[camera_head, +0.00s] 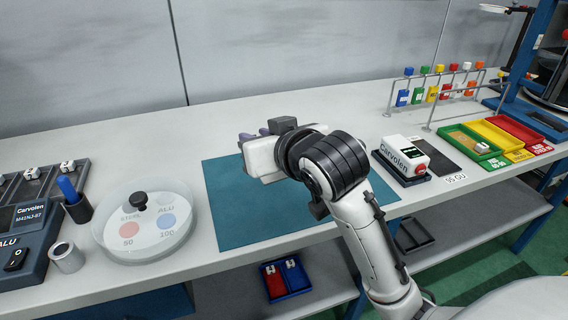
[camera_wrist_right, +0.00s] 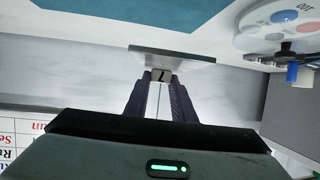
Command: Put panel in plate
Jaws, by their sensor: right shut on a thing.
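My right gripper shows in the right wrist view (camera_wrist_right: 158,98), its dark fingers shut on a flat grey panel (camera_wrist_right: 190,60) with a small block marked "1" between the fingertips. In the head view my right gripper (camera_head: 252,134) is above the back of the teal mat; the panel is hidden there by the gripper and wrist. A round pale plate (camera_head: 125,243) with a clear rim, a black knob and red and blue spots stands left of the mat, apart from the gripper. It also shows at the top right of the right wrist view (camera_wrist_right: 250,43). My left gripper is not in view.
The teal mat (camera_head: 228,218) is bare. A cup with a blue pen (camera_head: 77,207), a metal ring (camera_head: 66,257) and a dark device (camera_head: 22,250) stand at left. A white Cervolen device (camera_head: 404,155) and coloured trays (camera_head: 495,137) are at right.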

